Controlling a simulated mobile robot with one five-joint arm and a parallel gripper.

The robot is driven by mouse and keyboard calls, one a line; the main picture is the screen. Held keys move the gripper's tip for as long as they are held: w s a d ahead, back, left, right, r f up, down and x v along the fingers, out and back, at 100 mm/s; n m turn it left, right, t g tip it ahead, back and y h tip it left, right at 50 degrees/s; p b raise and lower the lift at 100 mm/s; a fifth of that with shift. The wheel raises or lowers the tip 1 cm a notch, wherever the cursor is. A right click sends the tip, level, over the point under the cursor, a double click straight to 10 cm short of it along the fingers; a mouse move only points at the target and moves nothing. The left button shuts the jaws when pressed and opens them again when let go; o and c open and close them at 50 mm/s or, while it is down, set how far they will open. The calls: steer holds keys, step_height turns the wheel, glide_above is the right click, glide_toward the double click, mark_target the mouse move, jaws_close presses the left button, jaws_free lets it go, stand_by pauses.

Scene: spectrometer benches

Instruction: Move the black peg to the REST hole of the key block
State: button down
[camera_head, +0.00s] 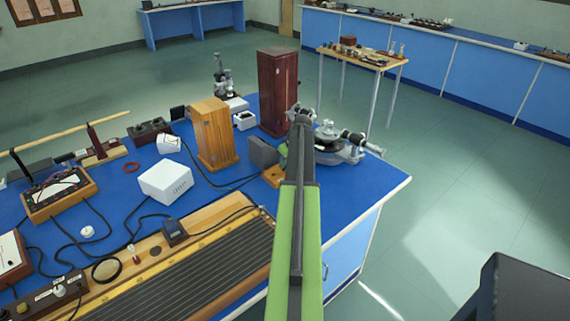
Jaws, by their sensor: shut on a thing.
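My green and dark arm reaches away over the blue bench, and its links cover most of my gripper (285,152). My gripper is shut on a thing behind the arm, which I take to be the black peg. The peg itself is hidden, so its tilt and height cannot be told. A small wooden block (272,177) shows just left of the arm, close below the gripper. It may be the key block, but its holes and any REST label are hidden or too small to read.
A grey block (263,152), a wooden box (214,134) and a tall dark red box (277,92) stand close left and behind. A metal spectrometer (338,142) stands right of the arm near the bench edge. A white box (166,181) and cables lie left.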

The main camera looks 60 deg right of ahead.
steer(key=shift+f, duration=0.2)
steer(key=c, duration=1.3)
jaws_free()
steer(key=shift+o, duration=0.2)
steer(key=p+v, duration=1.6)
steer(key=v, duration=0.1)
steer(key=shift+r, duration=0.2)
